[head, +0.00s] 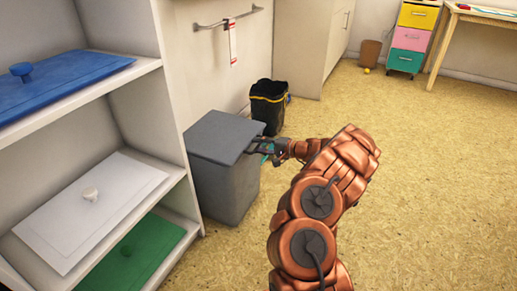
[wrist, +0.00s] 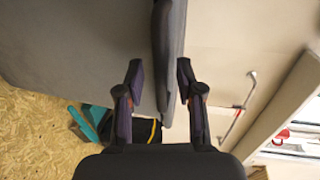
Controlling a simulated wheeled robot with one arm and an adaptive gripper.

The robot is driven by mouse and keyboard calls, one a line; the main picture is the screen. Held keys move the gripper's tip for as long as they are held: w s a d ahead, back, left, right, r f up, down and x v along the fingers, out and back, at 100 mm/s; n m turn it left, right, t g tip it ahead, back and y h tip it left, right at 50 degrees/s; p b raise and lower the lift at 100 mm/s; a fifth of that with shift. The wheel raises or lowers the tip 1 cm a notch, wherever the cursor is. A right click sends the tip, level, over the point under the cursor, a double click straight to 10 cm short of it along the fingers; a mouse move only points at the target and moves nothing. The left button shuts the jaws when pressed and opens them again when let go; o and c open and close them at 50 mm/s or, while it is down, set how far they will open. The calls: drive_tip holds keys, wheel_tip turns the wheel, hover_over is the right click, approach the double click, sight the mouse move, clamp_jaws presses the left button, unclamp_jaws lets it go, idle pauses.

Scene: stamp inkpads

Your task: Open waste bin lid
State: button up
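The grey waste bin (head: 226,186) stands on the floor beside the white shelf unit. Its flat grey lid (head: 217,133) lies shut on top. My gripper (head: 262,146) is at the lid's right edge. In the wrist view, the bin's side fills the upper left and the dark lid edge (wrist: 169,45) runs down between the fingers. My gripper (wrist: 160,80) is open there, one finger on each side of the lid edge. A gap shows at the left finger; I cannot tell whether the right finger touches the lid.
A black bin with a yellow band (head: 268,103) stands behind the grey bin. The shelf unit (head: 150,70) at the left holds blue, white and green lidded pads. A towel rail (head: 228,18) is on the wall. The floor at the right (head: 440,190) is clear.

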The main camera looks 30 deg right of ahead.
drive_tip(key=shift+w+a, duration=0.15)
drive_tip(key=shift+w, duration=0.1)
clamp_jaws()
idle(0.6)
